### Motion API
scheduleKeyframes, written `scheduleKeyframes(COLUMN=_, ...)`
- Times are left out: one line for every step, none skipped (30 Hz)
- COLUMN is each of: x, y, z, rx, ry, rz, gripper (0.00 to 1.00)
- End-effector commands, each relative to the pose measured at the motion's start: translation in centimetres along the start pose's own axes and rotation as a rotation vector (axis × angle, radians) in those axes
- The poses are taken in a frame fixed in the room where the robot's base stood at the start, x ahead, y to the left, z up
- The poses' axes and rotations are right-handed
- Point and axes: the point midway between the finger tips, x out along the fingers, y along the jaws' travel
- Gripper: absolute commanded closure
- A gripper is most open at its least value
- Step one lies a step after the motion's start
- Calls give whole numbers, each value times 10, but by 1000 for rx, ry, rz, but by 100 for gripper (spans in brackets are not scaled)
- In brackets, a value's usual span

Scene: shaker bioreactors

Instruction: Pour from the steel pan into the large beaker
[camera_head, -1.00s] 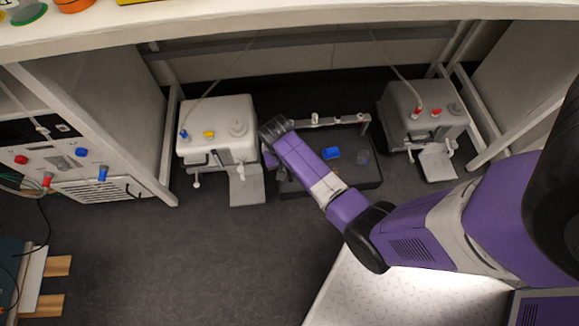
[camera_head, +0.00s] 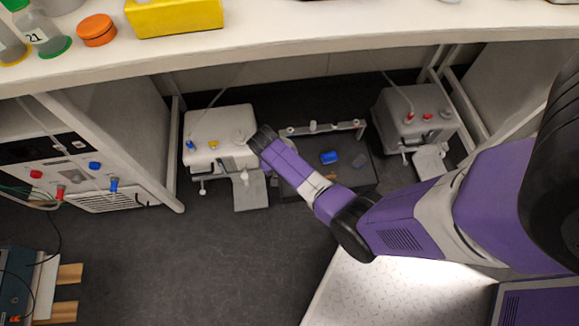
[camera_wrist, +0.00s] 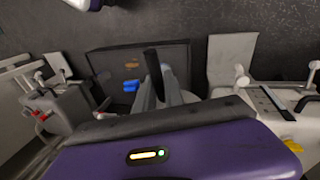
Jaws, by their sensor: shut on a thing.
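My gripper (camera_wrist: 166,88) shows in the wrist view as pale grey fingers shut around a dark, narrow bar (camera_wrist: 152,62). The bar looks like a handle, but I cannot tell for sure that it belongs to the steel pan. In the head view my arm reaches down below the counter and my wrist hides the gripper. I cannot make out a large beaker in either view.
A dark tray (camera_head: 345,182) with a blue item (camera_head: 328,157) lies between a left white machine (camera_head: 215,137) and a right grey machine (camera_head: 410,113). The counter (camera_head: 300,42) overhangs, bearing a yellow box (camera_head: 175,17) and an orange lid (camera_head: 97,30).

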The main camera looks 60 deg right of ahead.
Motion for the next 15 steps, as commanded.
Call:
scheduleKeyframes(x=-4, y=-1, z=-1, rx=-4, ry=-1, rz=15, gripper=100)
scheduleKeyframes(x=-5, y=-1, z=-1, rx=-5, ry=-2, rz=24, gripper=100)
scheduleKeyframes(x=-7, y=-1, z=-1, rx=-5, ry=-3, rz=35, gripper=100)
scheduleKeyframes(x=-8, y=-1, z=0, rx=-5, ry=-4, rz=42, gripper=100)
scheduleKeyframes(x=-10, y=0, z=0, rx=-4, ry=-6, rz=48, gripper=100)
scheduleKeyframes(x=-11, y=0, z=-1, rx=-4, ry=-6, rz=55, gripper=100)
scheduleKeyframes(x=-11, y=0, z=-1, rx=-4, ry=-6, rz=60, gripper=100)
scheduleKeyframes(x=-12, y=0, z=-1, rx=-4, ry=-6, rz=63, gripper=100)
scheduleKeyframes(x=-12, y=0, z=-1, rx=-5, ry=-6, rz=67, gripper=100)
scheduleKeyframes(x=-11, y=-1, z=-1, rx=-5, ry=-6, rz=69, gripper=100)
scheduleKeyframes(x=-10, y=-1, z=-1, rx=-5, ry=-6, rz=71, gripper=100)
scheduleKeyframes(x=-9, y=-2, z=-1, rx=-5, ry=-7, rz=74, gripper=100)
scheduleKeyframes(x=-7, y=-3, z=-1, rx=-5, ry=-7, rz=76, gripper=100)
scheduleKeyframes(x=-5, y=-4, z=-1, rx=-6, ry=-8, rz=78, gripper=100)
scheduleKeyframes(x=-2, y=-6, z=-1, rx=-6, ry=-8, rz=82, gripper=100)
